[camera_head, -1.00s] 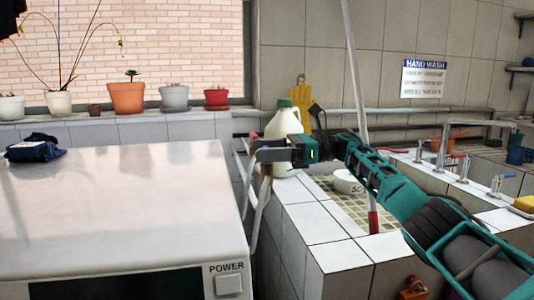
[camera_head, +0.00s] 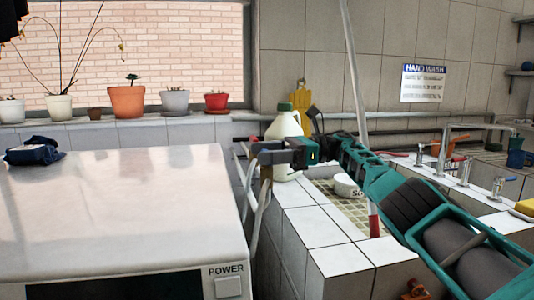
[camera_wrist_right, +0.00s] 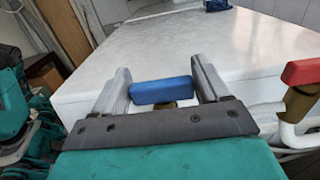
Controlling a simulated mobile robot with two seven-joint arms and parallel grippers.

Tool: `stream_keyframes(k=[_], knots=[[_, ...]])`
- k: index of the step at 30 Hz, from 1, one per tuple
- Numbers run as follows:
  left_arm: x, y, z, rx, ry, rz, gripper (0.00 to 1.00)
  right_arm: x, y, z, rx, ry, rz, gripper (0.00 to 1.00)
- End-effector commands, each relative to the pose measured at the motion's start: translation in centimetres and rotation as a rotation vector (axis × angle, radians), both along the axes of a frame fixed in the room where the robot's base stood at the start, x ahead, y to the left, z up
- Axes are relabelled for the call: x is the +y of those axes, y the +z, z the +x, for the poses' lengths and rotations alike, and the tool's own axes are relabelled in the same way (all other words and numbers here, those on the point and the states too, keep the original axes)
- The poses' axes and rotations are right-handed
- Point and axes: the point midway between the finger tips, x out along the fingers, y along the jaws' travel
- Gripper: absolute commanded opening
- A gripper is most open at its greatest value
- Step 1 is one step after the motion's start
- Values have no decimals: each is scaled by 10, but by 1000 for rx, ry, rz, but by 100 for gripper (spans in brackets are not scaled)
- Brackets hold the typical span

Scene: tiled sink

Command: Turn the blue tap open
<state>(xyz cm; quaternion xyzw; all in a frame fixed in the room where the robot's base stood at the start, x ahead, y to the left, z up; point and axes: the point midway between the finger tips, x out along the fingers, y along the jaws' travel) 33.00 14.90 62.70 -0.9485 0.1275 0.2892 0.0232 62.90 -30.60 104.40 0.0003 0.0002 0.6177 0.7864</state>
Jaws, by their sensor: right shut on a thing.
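The blue tap handle (camera_wrist_right: 162,91) shows in the right wrist view as a short blue bar above a brass stem. It lies crosswise between the two grey fingers of my right gripper (camera_wrist_right: 163,88), which are shut on it. In the head view my right gripper (camera_head: 258,160) reaches left to the side of the white appliance. The brass tap body (camera_head: 266,173) and white pipes show just under it; the blue handle is hidden there by the gripper. My left gripper is not in view.
A red-handled tap (camera_wrist_right: 302,72) is close to the right of my gripper in the wrist view. The white appliance (camera_head: 120,200) is beside it. A green-capped jug (camera_head: 284,125) stands just behind, and the tiled sink (camera_head: 312,227) lies to the right.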

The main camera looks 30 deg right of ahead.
Motion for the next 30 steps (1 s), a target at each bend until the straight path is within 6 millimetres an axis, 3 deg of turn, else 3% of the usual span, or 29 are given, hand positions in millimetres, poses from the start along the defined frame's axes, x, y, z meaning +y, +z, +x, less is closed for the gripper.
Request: stream_keyframes(k=[5,6,12,19,23,30], knots=[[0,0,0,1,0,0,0,1,1,0,-3,3,0,45],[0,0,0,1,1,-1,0,1,1,0,-3,3,0,78],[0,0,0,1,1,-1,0,1,1,0,-2,2,0,96],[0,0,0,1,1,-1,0,0,1,0,-1,1,1,96],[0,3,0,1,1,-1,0,0,11,0,-3,1,0,96],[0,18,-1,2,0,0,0,1,65,0,-6,1,1,96]])
